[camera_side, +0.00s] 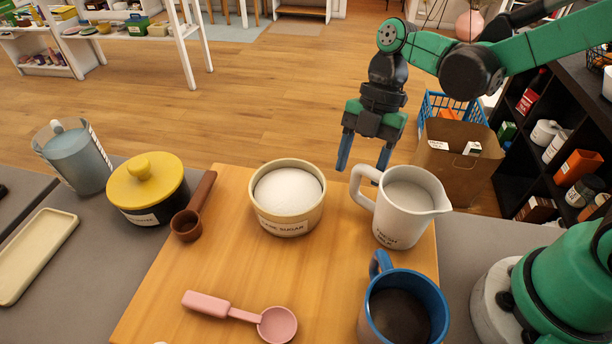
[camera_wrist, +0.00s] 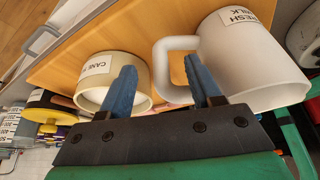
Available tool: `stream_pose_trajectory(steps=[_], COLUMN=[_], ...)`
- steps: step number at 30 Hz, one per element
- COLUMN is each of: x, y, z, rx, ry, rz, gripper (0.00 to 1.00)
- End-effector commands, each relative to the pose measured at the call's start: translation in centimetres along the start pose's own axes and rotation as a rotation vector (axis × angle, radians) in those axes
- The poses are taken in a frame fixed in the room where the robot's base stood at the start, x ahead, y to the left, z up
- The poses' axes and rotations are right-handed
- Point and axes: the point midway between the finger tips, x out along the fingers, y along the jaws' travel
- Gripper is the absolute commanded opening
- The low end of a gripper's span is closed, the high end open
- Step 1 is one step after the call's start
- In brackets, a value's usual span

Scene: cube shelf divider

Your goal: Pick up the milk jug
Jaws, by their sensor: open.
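The milk jug (camera_side: 405,208) is a white pitcher with a "FRESH MILK" label, standing upright at the right back of the wooden board (camera_side: 228,275). Its handle is on the left and its spout points right. My gripper (camera_side: 363,166) is open and empty, above and behind the jug's handle side, with two blue fingers pointing down. In the wrist view the jug (camera_wrist: 250,65) is at the right, its handle reaching toward the fingers (camera_wrist: 160,80). One finger overlaps the handle's edge in that picture; I cannot tell whether they touch.
A sugar bowl (camera_side: 288,222) stands left of the jug, and a blue mug (camera_side: 433,292) of dark liquid stands in front. A pink scoop (camera_side: 240,315), a brown scoop (camera_side: 193,210) and a yellow-lidded pot (camera_side: 148,205) are farther left. The board's middle is clear.

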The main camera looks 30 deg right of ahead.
Motion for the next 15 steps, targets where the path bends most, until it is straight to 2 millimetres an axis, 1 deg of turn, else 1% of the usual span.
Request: stream_pose_trajectory(steps=[3, 6, 14, 15], x=[1.5, 2.3, 2.5, 2.5], y=[0.0, 0.0, 0.0, 0.0], z=[0.0, 0.0, 0.0, 0.0], rx=[-0.001, -0.001, 0.000, 0.000], ry=[0.000, 0.001, 0.001, 0.001], rz=[0.000, 0.000, 0.001, 0.001], gripper=[0.57, 0.57, 0.57, 0.52])
